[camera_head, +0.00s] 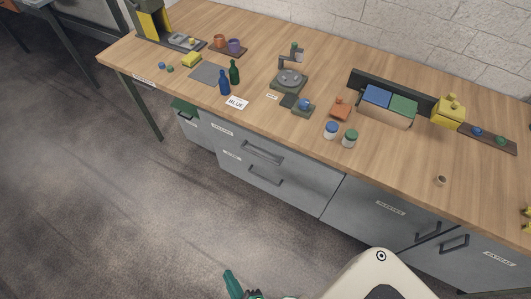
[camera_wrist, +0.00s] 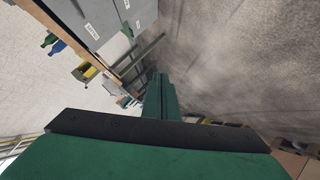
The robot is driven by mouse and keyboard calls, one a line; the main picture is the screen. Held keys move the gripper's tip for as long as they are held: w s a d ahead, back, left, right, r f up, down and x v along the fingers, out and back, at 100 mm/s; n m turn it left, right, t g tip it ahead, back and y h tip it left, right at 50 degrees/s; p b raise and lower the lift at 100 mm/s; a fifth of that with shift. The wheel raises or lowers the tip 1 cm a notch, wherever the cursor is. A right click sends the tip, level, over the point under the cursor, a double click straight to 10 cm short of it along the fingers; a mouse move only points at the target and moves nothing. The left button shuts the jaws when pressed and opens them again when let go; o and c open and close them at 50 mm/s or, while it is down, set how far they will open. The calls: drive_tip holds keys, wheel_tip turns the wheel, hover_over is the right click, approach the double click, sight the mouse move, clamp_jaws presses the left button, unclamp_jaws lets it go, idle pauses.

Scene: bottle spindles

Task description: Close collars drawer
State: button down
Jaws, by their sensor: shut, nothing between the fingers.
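A grey two-drawer unit sits under the workbench at the middle of the head view. Its upper drawer (camera_head: 262,152) and lower drawer (camera_head: 268,180) each have a dark bar handle and a small white label. I cannot read which label says collars. Both fronts look about flush, though a small gap would be hard to see. My gripper (camera_head: 232,284) is low at the bottom of the head view, over the floor and apart from the drawers. In the wrist view its green fingers (camera_wrist: 160,95) are together and empty.
More grey fronts (camera_head: 390,222) are at right. A bench leg (camera_head: 142,105) stands at left. Floor (camera_head: 110,220) in front is clear.

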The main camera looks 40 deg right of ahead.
drive_tip(key=w+d+f+n+g+h, duration=0.25)
drive_tip(key=w+d+f+n, duration=0.3)
drive_tip(key=f, duration=0.35)
drive_tip(key=n+g+h, duration=0.3)
drive_tip(key=n+h, duration=0.7)
drive_tip(key=h, duration=0.3)
approach(271, 148)
drive_tip(key=x, duration=0.6)
drive_tip(key=shift+w+r, duration=0.15)
drive_tip(key=shift+d, duration=0.3)
